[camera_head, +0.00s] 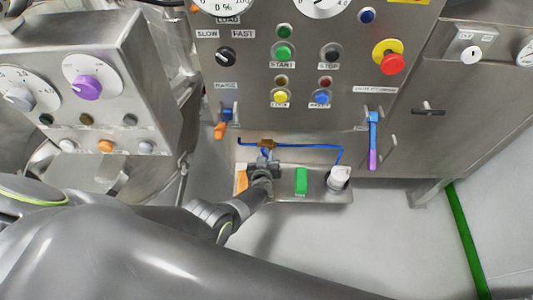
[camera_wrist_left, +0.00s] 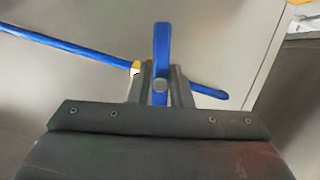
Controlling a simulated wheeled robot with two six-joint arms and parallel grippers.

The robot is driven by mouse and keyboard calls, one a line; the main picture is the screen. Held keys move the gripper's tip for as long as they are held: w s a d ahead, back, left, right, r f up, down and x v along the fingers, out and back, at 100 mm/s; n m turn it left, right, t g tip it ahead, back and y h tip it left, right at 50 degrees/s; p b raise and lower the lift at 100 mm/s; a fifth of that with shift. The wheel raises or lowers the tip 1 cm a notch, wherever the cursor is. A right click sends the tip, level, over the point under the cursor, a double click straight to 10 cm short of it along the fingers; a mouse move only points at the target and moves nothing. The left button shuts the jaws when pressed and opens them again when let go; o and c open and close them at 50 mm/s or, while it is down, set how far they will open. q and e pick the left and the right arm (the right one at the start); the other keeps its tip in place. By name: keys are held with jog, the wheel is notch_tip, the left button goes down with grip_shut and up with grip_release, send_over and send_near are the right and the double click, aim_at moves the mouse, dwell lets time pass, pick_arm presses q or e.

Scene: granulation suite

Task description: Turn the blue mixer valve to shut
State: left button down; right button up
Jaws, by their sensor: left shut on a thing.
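The blue mixer valve has a brass body (camera_head: 266,143) set in a thin blue pipe (camera_head: 315,146) low under the control panel. Its blue handle (camera_wrist_left: 161,38) stands upright in the left wrist view and crosses the line of the blue pipe (camera_wrist_left: 60,41) at a steep angle. My left gripper (camera_head: 264,163) is at the valve, and its fingers (camera_wrist_left: 160,84) are shut on the handle from both sides. The fingers hide the handle's lower part and most of the valve body. My right gripper is in neither view.
An orange-tipped lever (camera_head: 220,131) hangs left of the valve, and a blue and purple lever (camera_head: 373,142) hangs to its right. A green block (camera_head: 301,181) and a white fitting (camera_head: 340,178) sit on the steel shelf (camera_head: 318,197). A knob box (camera_head: 120,60) stands at left.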

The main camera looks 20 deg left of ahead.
pick_arm(q)
jog(key=shift+m+y, duration=0.6)
jog(key=shift+m, duration=0.2)
jog(key=shift+g, duration=0.3)
jog(key=c, duration=1.3)
grip_release()
